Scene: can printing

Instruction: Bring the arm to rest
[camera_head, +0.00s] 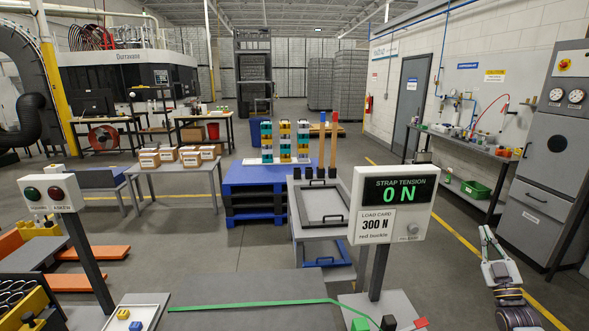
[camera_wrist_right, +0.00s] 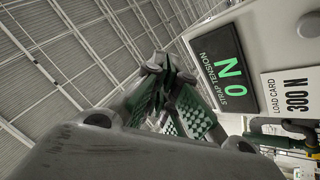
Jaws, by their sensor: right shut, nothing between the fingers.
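My right gripper (camera_head: 492,240) stands at the right of the head view, pointing up, with its fingers together and nothing between them. It is to the right of the strap tension display (camera_head: 393,205) and apart from it. In the right wrist view the closed fingers (camera_wrist_right: 178,98) show green patterned pads, with the ceiling behind and the display (camera_wrist_right: 228,65) at the right, reading 0 N. My left gripper is not in view.
A green strap (camera_head: 250,304) lies across the grey table (camera_head: 240,285) in front. A post with two buttons (camera_head: 50,193) stands at left. A blue pallet (camera_head: 255,175) with stacked colored cans is behind. A grey cabinet (camera_head: 545,150) stands at right. Open floor lies between.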

